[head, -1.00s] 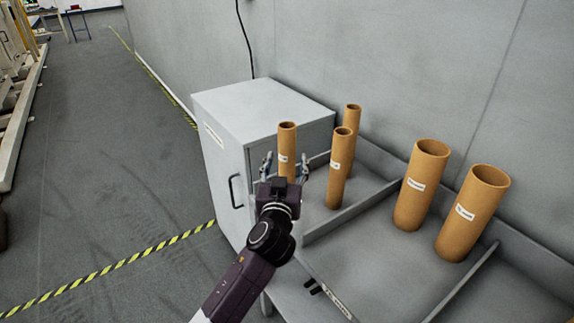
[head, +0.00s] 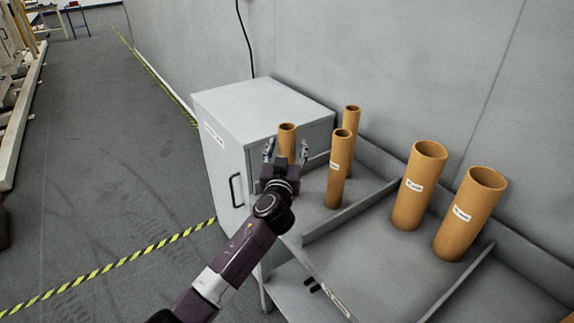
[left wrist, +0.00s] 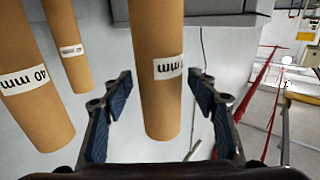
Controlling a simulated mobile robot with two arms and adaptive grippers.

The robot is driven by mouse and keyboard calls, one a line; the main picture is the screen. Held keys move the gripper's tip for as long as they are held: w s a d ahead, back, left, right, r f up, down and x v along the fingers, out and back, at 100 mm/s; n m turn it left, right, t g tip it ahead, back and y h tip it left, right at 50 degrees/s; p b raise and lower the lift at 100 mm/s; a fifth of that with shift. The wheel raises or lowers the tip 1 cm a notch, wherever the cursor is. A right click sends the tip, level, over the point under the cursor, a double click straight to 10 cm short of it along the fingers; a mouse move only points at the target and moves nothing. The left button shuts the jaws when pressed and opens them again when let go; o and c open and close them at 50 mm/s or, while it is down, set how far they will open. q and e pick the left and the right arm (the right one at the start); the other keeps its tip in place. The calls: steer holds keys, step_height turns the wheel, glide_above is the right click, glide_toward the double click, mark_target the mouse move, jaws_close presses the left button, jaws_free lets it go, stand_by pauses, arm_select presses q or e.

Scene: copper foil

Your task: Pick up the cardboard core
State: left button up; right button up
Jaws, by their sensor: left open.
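Several brown cardboard cores stand upright in a grey divided tray (head: 380,279). The nearest thin core (head: 287,136) is at the left end, partly hidden by my left gripper (head: 286,150). In the left wrist view this core (left wrist: 157,50) stands between the two open fingers of my left gripper (left wrist: 158,105), with a gap on each side. Its white label ends in "mm". Another thin core (head: 340,165) stands just to the right, and a third (head: 351,117) stands behind. My right gripper is not in view.
Two wider cores, one (head: 419,185) and another (head: 470,213), stand in the compartment to the right. A grey cabinet (head: 255,105) stands to the left, close to the thin cores. A grey wall (head: 420,70) rises behind the tray.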

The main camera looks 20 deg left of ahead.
arm_select(q)
jaws_close()
stand_by(0.4)
